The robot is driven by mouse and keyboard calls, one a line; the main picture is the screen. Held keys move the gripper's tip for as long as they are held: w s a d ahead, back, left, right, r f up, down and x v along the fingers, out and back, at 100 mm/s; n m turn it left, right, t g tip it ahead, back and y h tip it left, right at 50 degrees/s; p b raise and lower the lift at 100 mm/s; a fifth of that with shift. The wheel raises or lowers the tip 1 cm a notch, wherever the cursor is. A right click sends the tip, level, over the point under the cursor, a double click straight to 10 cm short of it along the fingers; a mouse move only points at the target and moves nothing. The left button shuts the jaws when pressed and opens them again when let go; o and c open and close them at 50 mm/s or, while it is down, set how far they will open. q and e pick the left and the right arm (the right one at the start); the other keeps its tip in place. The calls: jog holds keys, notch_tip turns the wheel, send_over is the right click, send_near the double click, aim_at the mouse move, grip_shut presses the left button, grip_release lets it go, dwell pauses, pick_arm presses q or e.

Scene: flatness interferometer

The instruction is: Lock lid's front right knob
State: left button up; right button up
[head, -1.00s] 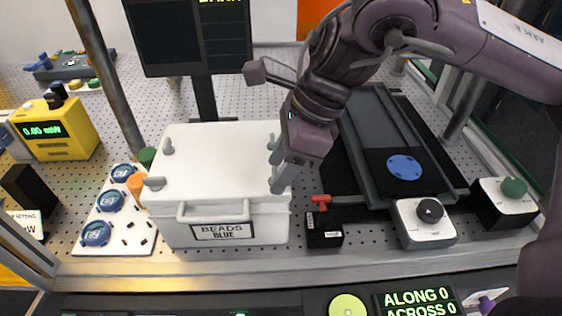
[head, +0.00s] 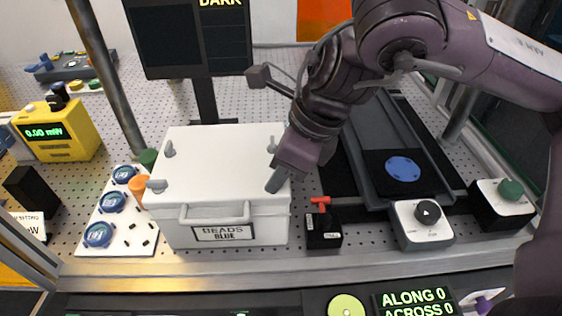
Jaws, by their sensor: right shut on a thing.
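The white lid (head: 220,160) lies on the white box labelled "BEADS BLUE" (head: 268,228). Grey knobs show at its back left (head: 169,149), front left (head: 156,185) and back right (head: 272,144). My right gripper (head: 275,183) points down at the lid's front right corner. It is shut on the front right knob, which its finger and body hide. I cannot tell which way that knob is turned. My left gripper is not in view.
A small black block with a red lever (head: 323,228) stands just right of the box. Left are a white plate with blue round parts (head: 118,240), an orange cylinder (head: 137,188) and a yellow meter (head: 58,130). A grey post (head: 108,80) rises behind.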

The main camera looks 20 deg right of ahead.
jog(key=m+p, duration=0.1)
jog(key=m+t+h+p, duration=0.1)
jog(key=m+p, duration=0.1)
jog(key=shift+s+a+r+m, duration=0.15)
jog(key=shift+r+m, duration=0.15)
jog(key=m+h+p, duration=0.1)
jog(key=m+p, duration=0.2)
jog(key=shift+a+m+t, duration=0.15)
jog(key=shift+m+t, duration=0.15)
jog(key=shift+t, duration=0.1)
jog(key=m+h+p, duration=0.1)
jog(key=m+p, duration=0.1)
jog(key=shift+a+m, duration=0.1)
jog(key=shift+m, duration=0.2)
jog(key=shift+a+f+m+h+p, duration=0.1)
jog(key=shift+m+h+p, duration=0.3)
jog(key=shift+m, duration=0.45)
jog(key=shift+a+f+m+h+p, duration=0.1)
jog(key=shift+m+h+p, duration=0.1)
jog(key=shift+m+h, duration=0.5)
jog(key=shift+m, duration=0.35)
jog(key=o, duration=1)
jog(key=shift+b+v, duration=0.35)
jog(key=shift+v, duration=3.5)
